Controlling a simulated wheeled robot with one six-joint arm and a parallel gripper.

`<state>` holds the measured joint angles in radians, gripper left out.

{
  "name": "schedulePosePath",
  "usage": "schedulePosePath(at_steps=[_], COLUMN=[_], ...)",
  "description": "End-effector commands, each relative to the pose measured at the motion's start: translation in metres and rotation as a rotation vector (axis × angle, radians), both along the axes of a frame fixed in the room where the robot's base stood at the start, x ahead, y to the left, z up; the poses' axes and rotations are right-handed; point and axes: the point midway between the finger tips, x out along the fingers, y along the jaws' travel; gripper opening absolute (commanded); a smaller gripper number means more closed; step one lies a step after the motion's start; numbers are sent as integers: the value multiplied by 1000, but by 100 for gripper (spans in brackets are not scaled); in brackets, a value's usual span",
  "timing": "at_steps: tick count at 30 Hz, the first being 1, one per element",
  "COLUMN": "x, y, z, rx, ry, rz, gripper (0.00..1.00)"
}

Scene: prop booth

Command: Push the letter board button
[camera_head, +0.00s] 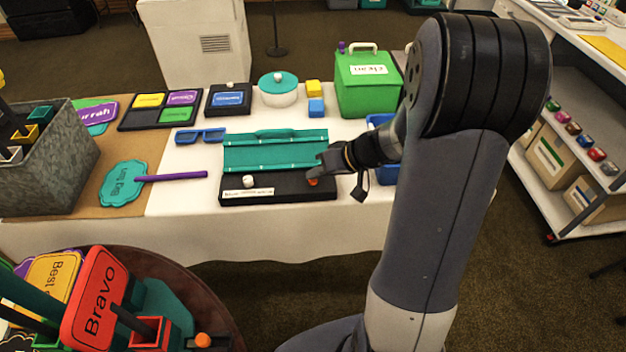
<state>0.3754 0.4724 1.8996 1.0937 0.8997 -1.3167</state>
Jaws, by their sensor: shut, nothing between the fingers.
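The letter board (275,152) lies on the white-covered table, with a teal ridged panel and a black front strip (275,190). The strip carries a white label, a white knob (248,181) at its left and an orange-red button (313,182) at its right. My gripper (320,171) is shut and empty, its tips right at the orange-red button from above. I cannot tell whether the tips touch the button, and the fingers partly cover the board's right end.
A green box (367,85), a lidded white pot (279,97) and yellow and blue blocks stand behind the board. A blue bin (385,172) is partly hidden behind my arm.

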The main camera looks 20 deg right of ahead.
Motion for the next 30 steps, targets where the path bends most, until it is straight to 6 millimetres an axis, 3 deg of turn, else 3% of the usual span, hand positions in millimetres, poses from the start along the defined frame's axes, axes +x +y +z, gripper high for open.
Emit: schedulePosePath(at_steps=[14, 30], x=[0, 0], y=[0, 0], z=[-4, 5], rx=[-1, -1], ry=[0, 0], rz=[1, 1], gripper=[0, 0])
